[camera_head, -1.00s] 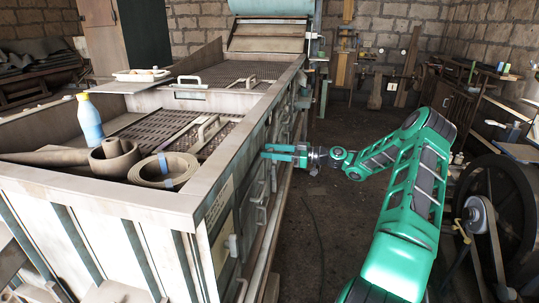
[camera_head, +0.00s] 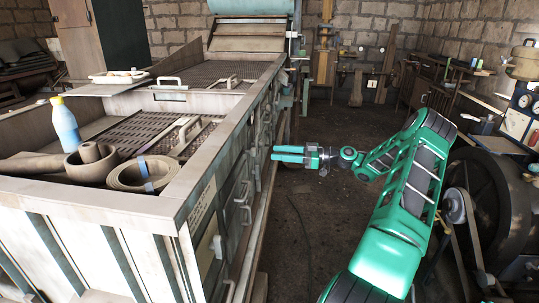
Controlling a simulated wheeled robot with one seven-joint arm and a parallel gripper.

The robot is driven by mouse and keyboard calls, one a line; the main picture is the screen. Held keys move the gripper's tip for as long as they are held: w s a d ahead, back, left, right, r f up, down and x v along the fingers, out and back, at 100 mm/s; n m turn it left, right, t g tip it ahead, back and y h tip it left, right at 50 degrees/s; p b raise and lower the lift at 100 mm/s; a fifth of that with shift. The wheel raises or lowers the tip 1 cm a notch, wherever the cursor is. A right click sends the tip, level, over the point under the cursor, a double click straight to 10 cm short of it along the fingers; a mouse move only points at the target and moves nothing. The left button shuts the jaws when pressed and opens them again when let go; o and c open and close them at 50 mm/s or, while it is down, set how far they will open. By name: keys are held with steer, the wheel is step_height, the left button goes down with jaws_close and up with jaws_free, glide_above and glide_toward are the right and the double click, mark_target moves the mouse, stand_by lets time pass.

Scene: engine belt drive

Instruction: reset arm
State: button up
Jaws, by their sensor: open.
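My gripper (camera_head: 288,154) is at the end of my green arm, in the middle of the head view. Its green fingers point left toward the side of the large machine (camera_head: 209,197). The gripper is open, with nothing seen between its fingers. It hangs above the dark floor, close to the machine's side; whether it touches the machine cannot be told.
A large dark wheel (camera_head: 490,205) with a belt (camera_head: 468,237) stands at the right. The floor (camera_head: 310,213) between is mostly clear.

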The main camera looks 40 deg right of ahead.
steer(key=shift+s+d, duration=0.15)
stand_by(0.5)
steer(key=s+a+f+m+g+h, duration=0.2)
steer(key=s+a+g+h, duration=0.1)
steer(key=a+g, duration=0.3)
steer(key=s+a+f+m+g+h, duration=0.1)
steer(key=s+a+f+g+h, duration=0.15)
steer(key=a, duration=0.65)
steer(key=s+a+r+m+g+h, duration=0.1)
steer(key=s+r+m+h, duration=0.1)
steer(key=s, duration=1)
steer(key=s+a+r+m+g+h, duration=0.1)
steer(key=s+r+m, duration=0.3)
steer(key=s, duration=0.7)
steer(key=s+a+r+m+g+h, duration=0.1)
steer(key=s+m, duration=0.5)
steer(key=s, duration=0.6)
step_height(320, 180, up, 2)
steer(key=g+h, duration=0.1)
steer(key=h, duration=0.2)
steer(key=shift+s+a, duration=0.3)
steer(key=shift+a, duration=0.1)
steer(key=shift+w+g, duration=0.15)
steer(key=shift+g, duration=0.1)
